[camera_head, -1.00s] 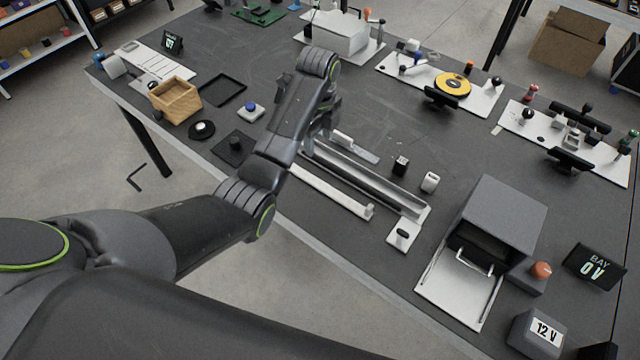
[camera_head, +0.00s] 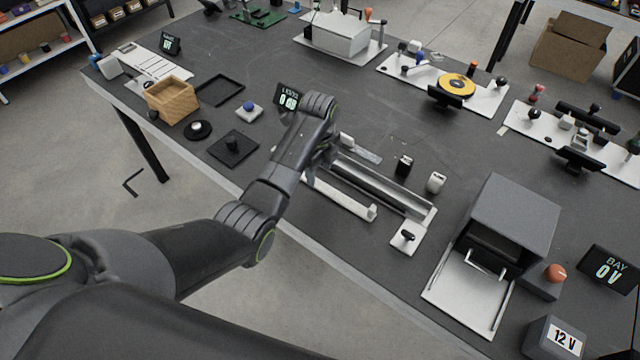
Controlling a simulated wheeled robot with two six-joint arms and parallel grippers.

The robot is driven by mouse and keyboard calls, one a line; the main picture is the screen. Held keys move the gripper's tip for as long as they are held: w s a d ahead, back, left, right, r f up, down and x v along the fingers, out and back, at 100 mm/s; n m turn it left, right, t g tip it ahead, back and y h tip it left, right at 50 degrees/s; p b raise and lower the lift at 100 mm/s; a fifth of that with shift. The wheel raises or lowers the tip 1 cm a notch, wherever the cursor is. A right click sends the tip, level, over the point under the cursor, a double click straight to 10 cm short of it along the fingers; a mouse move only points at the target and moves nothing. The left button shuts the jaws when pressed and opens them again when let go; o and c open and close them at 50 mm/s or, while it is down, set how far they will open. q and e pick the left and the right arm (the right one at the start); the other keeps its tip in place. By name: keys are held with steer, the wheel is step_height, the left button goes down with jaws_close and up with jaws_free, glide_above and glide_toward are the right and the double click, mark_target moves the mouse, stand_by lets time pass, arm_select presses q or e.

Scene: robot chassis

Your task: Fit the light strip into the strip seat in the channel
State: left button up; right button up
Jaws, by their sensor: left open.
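The light strip appears to be the long white bar (camera_head: 345,199) lying along the near side of the channel in the head view, its left end hidden by my arm. The channel (camera_head: 405,202) is a long grey metal trough on the table, running from my left gripper towards the lower right. Its left end is hidden, and the seat inside is too small to make out. My left gripper (camera_head: 322,160) is open, over the left end of the channel and strip, with its fingers mostly hidden by my wrist. My right gripper is not in view.
A white plate with a dark knob (camera_head: 405,237) sits at the channel's right end. Small black (camera_head: 403,165) and white (camera_head: 436,181) blocks stand behind it. A grey box (camera_head: 512,222) with an open front stands right. A black pad (camera_head: 233,147) lies left of my arm.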

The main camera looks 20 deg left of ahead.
mark_target(320, 184)
arm_select(q)
steer(key=f, duration=0.4)
steer(key=shift+w+f, duration=0.2)
steer(key=shift+f, duration=0.2)
steer(key=c, duration=1.1)
step_height(320, 184, up, 10)
